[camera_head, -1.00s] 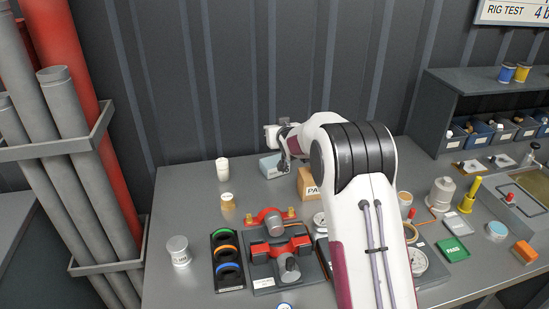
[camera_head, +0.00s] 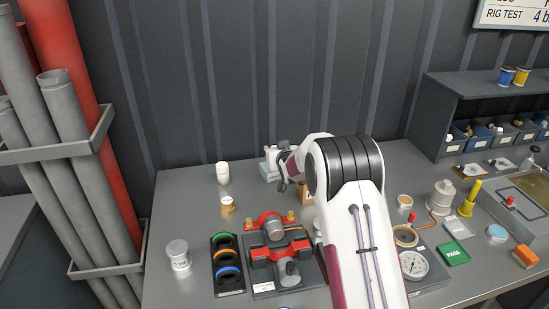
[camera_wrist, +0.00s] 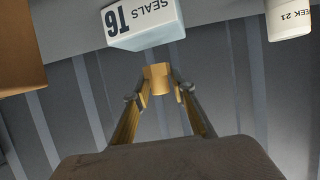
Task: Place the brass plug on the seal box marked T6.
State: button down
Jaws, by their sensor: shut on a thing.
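The brass plug (camera_wrist: 157,78) is held between the two fingertips of my gripper (camera_wrist: 162,92) in the wrist view. The white seal box (camera_wrist: 142,24) marked "T6 SEALS" shows upside down just above the plug in that picture. The plug's end lies close to the box's edge; I cannot tell whether they touch. In the head view the seal box (camera_head: 267,173) is a pale block at the back of the bench, partly hidden by my wrist. The plug cannot be made out there.
A brown cardboard box (camera_wrist: 18,45) stands on one side of the seal box, and a white "WEEK 21" cup (camera_wrist: 287,18) on the other. The ribbed wall (camera_head: 240,70) is behind.

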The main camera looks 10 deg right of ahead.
jog(key=shift+f, duration=1.45)
jog(key=shift+f, duration=0.15)
jog(key=c, duration=1.7)
grip_release()
jog(key=shift+s+r, duration=0.1)
jog(key=shift+r, duration=0.1)
jog(key=v, duration=1.1)
jog(key=shift+s, duration=0.4)
jog(key=shift+r, duration=0.1)
